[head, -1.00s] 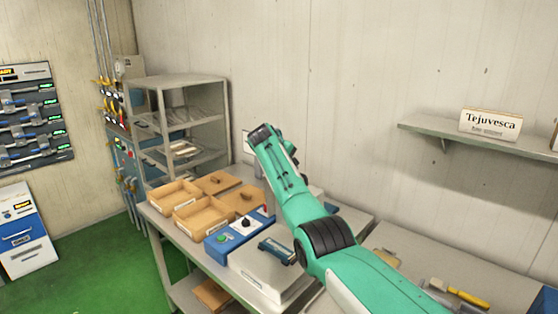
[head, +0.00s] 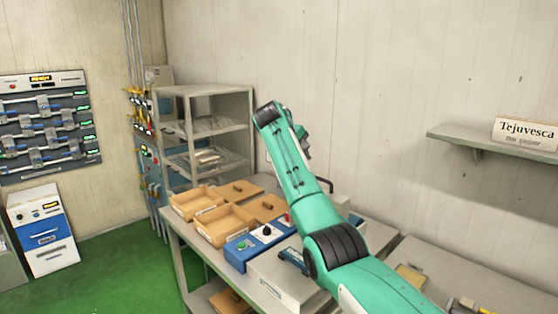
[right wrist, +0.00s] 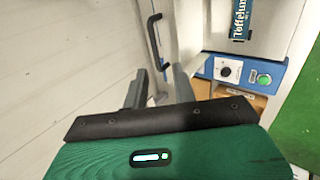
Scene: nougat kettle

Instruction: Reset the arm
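My green right arm (head: 318,217) rises from the lower right in the head view, with its forearm tilted up and left above the bench (head: 190,255). Its fingers cannot be made out there. In the right wrist view my right gripper (right wrist: 159,82) has its two grey fingers spread apart, with nothing held between them. My left gripper is not in view.
Wooden trays (head: 224,222), a blue control box (head: 256,243) and a pale flat-topped unit (head: 272,281) sit on the bench. A metal rack (head: 205,92) stands behind. A wall shelf (head: 470,142) holds a sign (head: 525,134). Green floor (head: 120,275) is clear at left.

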